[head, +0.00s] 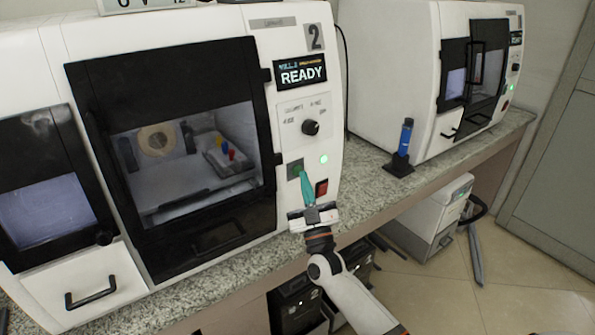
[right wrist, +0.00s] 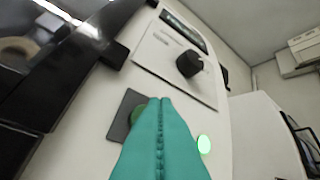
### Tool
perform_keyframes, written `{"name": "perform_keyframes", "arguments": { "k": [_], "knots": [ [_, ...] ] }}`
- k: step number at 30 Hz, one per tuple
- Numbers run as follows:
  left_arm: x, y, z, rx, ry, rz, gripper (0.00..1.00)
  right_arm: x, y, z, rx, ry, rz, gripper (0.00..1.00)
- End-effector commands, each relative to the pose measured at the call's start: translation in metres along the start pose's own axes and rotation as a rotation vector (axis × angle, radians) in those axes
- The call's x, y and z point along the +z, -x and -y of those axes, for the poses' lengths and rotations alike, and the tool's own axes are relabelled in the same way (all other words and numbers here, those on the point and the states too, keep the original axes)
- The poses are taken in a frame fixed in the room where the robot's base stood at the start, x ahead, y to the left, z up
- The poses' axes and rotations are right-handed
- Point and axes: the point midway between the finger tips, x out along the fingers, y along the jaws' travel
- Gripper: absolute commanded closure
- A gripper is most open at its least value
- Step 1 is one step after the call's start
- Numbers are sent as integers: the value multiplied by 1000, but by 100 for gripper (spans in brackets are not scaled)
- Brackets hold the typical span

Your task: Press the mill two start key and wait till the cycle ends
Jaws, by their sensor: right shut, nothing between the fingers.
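Mill two (head: 262,22) is the white machine with a "2" plate, and its display (head: 301,73) reads READY. Its dark-framed door (head: 165,55) looks closed, with colored pieces visible behind the window. The start key (head: 294,170) is a green button on a dark square plate, also in the right wrist view (right wrist: 138,112). My right gripper (head: 304,174) is shut and empty, its teal fingertips in front of the key and partly covering it; I cannot tell whether they touch. The fingertips also show in the right wrist view (right wrist: 164,101). My left gripper is not in view.
A lit green lamp (head: 323,160) and a red switch (head: 321,188) sit close to the key, with a black knob (head: 311,128) above. A blue item in a black stand (head: 403,147) is on the granite counter (head: 362,192). Another white machine (head: 400,60) stands to the right.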

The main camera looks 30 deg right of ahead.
Motion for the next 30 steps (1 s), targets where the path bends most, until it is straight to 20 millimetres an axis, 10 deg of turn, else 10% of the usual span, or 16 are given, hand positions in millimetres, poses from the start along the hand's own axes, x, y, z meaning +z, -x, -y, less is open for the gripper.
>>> {"name": "perform_keyframes", "arguments": {
  "k": [30],
  "knots": [
    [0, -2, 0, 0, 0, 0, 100, -4, -6, -4, 0, 0, 0, 100]
  ]
}}
